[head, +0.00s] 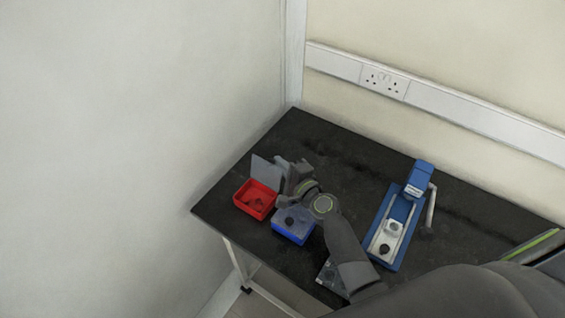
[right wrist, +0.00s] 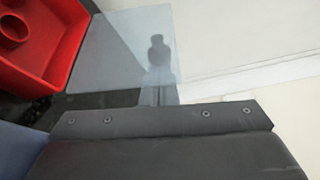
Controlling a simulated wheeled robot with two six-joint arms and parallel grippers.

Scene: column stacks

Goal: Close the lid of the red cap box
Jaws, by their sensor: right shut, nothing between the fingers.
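My right gripper (head: 284,164) is shut and empty, at the right and back of the raised lid. I cannot tell whether it touches the lid. My left gripper is not in view.
A blue box (head: 291,234) with a dark round piece on top stands beside the red one, under my right arm. A blue press-like device (head: 396,235) stands to the right. White walls (head: 140,110) border the table. The back of the table is clear.

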